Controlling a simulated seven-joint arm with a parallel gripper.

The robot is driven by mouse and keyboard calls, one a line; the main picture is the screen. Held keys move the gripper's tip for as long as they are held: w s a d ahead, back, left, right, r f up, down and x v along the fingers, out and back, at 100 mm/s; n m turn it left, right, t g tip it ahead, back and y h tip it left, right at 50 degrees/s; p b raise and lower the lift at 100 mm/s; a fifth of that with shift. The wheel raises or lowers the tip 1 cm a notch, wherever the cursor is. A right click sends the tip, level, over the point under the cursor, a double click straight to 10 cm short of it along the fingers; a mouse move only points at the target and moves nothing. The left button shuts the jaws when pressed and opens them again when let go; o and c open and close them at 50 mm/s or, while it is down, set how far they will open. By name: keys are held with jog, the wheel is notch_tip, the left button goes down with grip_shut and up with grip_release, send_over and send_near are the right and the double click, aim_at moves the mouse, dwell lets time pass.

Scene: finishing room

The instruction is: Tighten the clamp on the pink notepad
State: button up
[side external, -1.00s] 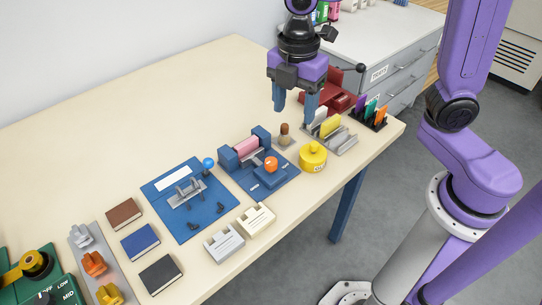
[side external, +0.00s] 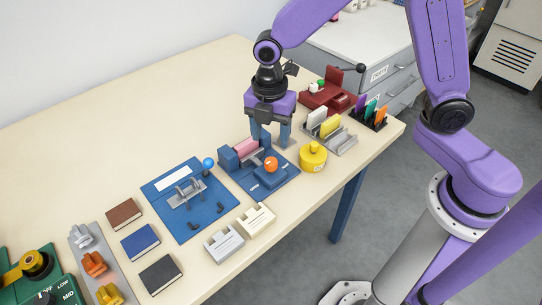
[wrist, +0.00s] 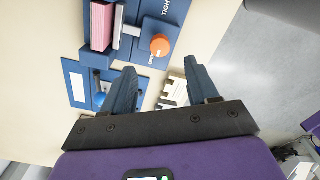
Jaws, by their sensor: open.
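The pink notepad (side external: 245,145) stands in a blue clamp (side external: 270,183) with upright blue blocks at its back. The clamp has an orange knob (side external: 271,164) on its front part. In the wrist view the pink notepad (wrist: 102,26) is at upper left, with a grey bar beside it. The orange knob (wrist: 160,46) is just beyond my fingertips there, near lettering that reads "TIGHT". My gripper (side external: 271,143) is open and empty, pointing down by the clamp's back right; in the wrist view my gripper (wrist: 161,68) has its fingers spread. The right-hand block is partly hidden behind it.
A yellow round pot (side external: 313,157) and a grey rack (side external: 338,138) stand right of the clamp. A blue board with a toggle (side external: 188,205) lies to its left. The table behind the clamp is clear.

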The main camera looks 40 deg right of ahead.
aim_at(271, 161)
notch_tip(271, 161, down, 8)
jog(key=shift+r, duration=0.1)
dwell(0.4)
jog(key=c, duration=1)
